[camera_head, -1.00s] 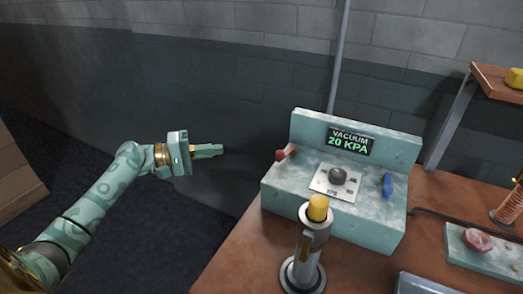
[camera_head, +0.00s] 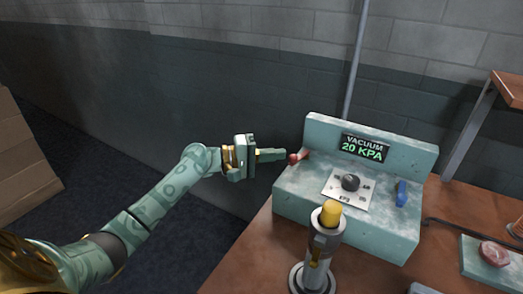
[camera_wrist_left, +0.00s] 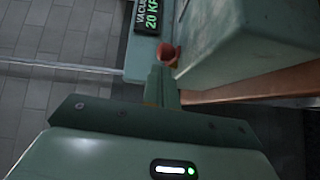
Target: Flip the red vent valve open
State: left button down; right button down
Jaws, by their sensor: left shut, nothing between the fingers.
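The red vent valve (camera_head: 294,158) is a small red-tipped lever at the left end of the pale green vacuum box (camera_head: 345,215). Its handle slants from the red knob up and right toward the box. In the left wrist view the red knob (camera_wrist_left: 168,54) sits right at my fingertips. My left gripper (camera_head: 283,155) is shut and empty, with its tips at the knob, touching it or very close; I cannot tell which. The box display (camera_head: 363,148) reads VACUUM 20 KPA. My right gripper is not in view.
A shelf post (camera_head: 468,133) rises at right. Space left of the table is free.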

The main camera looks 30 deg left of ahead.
aim_at(295, 160)
pick_arm(q)
jog(key=shift+d, duration=0.25)
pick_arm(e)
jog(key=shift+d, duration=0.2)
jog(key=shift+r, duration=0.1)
